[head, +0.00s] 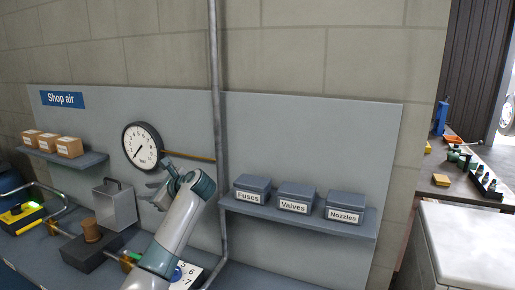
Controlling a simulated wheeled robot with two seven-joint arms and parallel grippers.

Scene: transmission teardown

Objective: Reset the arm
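My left arm comes up from the lower middle of the head view. Its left gripper (158,188) is raised in front of the grey wall panel (310,125), just below the round white gauge (142,146). The fingers are small and partly turned away, so I cannot tell how far apart they are. I see nothing clearly held in them. My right gripper is not in view.
A vertical pipe (216,120) runs close right of my arm. A shelf (300,219) bears bins labelled Fuses (250,191), Valves (295,199) and Nozzles (345,208). A metal box (117,207) stands left. Small boxes (68,147) sit on another shelf.

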